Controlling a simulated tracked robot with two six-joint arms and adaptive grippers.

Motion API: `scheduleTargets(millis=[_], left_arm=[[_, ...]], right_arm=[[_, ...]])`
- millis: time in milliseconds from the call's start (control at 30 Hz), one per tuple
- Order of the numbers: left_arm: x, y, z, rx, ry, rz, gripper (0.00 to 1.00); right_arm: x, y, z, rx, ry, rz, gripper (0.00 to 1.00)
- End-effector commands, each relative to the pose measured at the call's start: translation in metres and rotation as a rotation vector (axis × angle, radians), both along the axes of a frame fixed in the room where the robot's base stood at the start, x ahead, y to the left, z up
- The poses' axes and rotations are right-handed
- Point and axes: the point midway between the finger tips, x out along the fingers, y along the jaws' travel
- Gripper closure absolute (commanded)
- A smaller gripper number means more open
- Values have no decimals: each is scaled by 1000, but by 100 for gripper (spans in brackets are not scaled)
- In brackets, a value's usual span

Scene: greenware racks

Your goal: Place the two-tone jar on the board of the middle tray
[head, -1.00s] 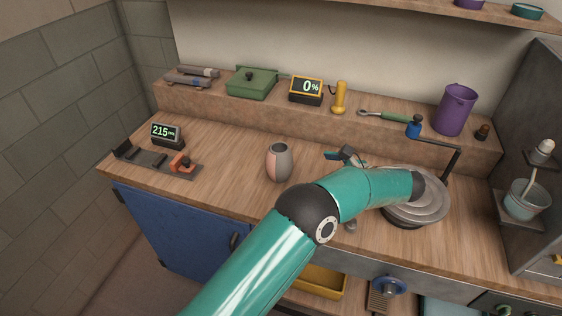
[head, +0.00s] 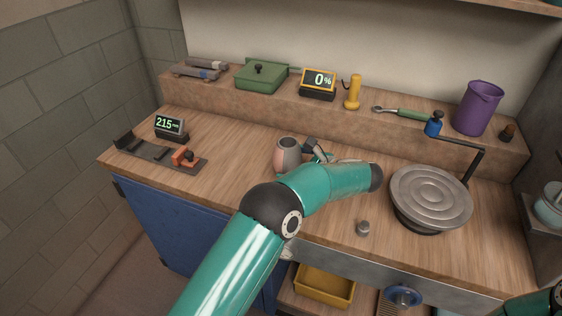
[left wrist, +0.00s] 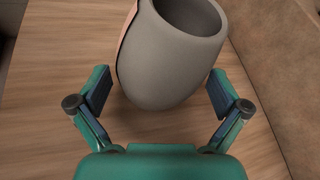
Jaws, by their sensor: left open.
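The two-tone jar (head: 287,153), grey with a pink side and an open top, stands upright on the wooden bench. It also shows large in the left wrist view (left wrist: 172,60). My left gripper (head: 313,152) is at the jar's right side in the head view, partly hidden by my arm. In the left wrist view its open fingers (left wrist: 159,88) are on either side of the jar's lower part, with visible gaps. I cannot make out the middle tray or its board in these views. My right gripper is out of view.
A round grey turntable (head: 431,196) stands right of my arm, with a small grey knob-like piece (head: 363,228) near it. A caliper-like gauge (head: 160,153) lies at left. The raised back ledge holds a green box (head: 262,77), a display (head: 318,84) and a purple jug (head: 477,108).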

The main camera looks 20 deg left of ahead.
Motion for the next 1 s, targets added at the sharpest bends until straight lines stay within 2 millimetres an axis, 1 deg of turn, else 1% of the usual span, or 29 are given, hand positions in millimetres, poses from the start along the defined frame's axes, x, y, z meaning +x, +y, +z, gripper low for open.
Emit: scheduleTargets(millis=[33, 100, 333, 367, 400, 567, 800, 1000], left_arm=[[2, 2, -4, 0, 0, -5, 0], [4, 4, -5, 0, 0, -11, 0], [5, 3, -4, 0, -1, -18, 0], [5, 3, -4, 0, -1, -18, 3], [5, 3, -5, 0, -1, -18, 10], [5, 2, -5, 0, -1, -18, 37], [6, 2, -4, 1, -3, -19, 77], [6, 2, -3, 1, -3, -19, 78]], right_arm=[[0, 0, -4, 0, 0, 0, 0], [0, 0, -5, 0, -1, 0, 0], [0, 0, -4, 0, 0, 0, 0], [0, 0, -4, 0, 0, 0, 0], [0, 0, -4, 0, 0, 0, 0], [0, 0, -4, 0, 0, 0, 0], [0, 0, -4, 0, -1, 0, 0], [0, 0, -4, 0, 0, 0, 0]])
